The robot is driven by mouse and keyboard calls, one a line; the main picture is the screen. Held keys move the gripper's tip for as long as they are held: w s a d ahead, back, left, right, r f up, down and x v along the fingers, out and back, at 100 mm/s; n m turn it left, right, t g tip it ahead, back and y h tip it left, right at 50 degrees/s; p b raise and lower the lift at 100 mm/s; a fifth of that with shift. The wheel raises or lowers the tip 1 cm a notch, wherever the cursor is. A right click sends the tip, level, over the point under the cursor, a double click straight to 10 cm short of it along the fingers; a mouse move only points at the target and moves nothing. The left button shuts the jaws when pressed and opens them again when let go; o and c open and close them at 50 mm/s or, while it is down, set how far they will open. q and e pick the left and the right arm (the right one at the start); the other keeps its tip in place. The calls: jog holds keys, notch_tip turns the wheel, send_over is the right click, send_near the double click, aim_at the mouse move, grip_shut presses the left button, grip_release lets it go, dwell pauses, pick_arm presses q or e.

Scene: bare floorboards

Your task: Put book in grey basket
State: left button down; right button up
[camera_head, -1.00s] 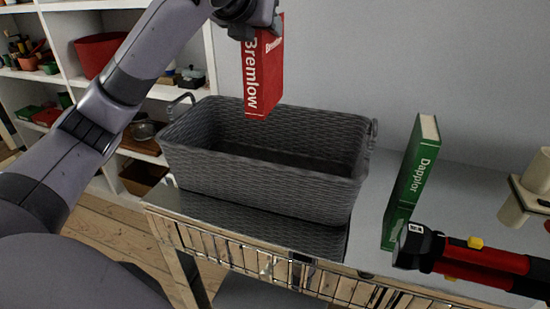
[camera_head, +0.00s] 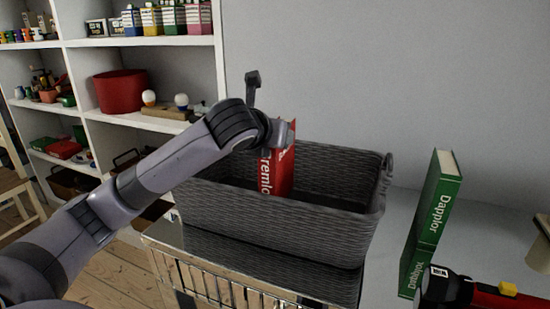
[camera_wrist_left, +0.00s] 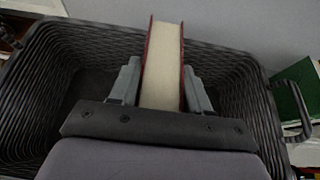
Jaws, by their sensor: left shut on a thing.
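The red book (camera_head: 279,172) is upright inside the grey basket (camera_head: 290,228), with its lower part hidden behind the front wall. My left gripper (camera_head: 280,135) is over the basket and shut on the book's upper part. In the left wrist view, the gripper's fingers (camera_wrist_left: 160,85) press on both sides of the book (camera_wrist_left: 163,62), with its pale pages facing the camera. The basket (camera_wrist_left: 235,75) surrounds it there. I cannot tell whether the book touches the basket floor. My right gripper is not in view.
A green book (camera_head: 437,200) stands on the shiny tabletop right of the basket. A red and black flashlight (camera_head: 480,294) lies in front of it. White shelves (camera_head: 150,42) with a red pot (camera_head: 120,91) and other items stand at the left.

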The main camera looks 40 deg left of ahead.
pick_arm(q)
jog(key=shift+f+b, duration=0.55)
jog(key=shift+f, duration=1.4)
jog(key=shift+r, duration=0.1)
jog(key=c, duration=0.5)
grip_release()
jog(key=shift+f, duration=0.2)
jog(key=shift+r, duration=0.1)
jog(key=shift+s+r, duration=0.15)
jog(key=shift+s, duration=0.1)
jog(key=p+v, duration=0.2)
jog(key=v, duration=0.9)
jog(key=shift+s+d, duration=0.1)
jog(key=shift+s, duration=0.1)
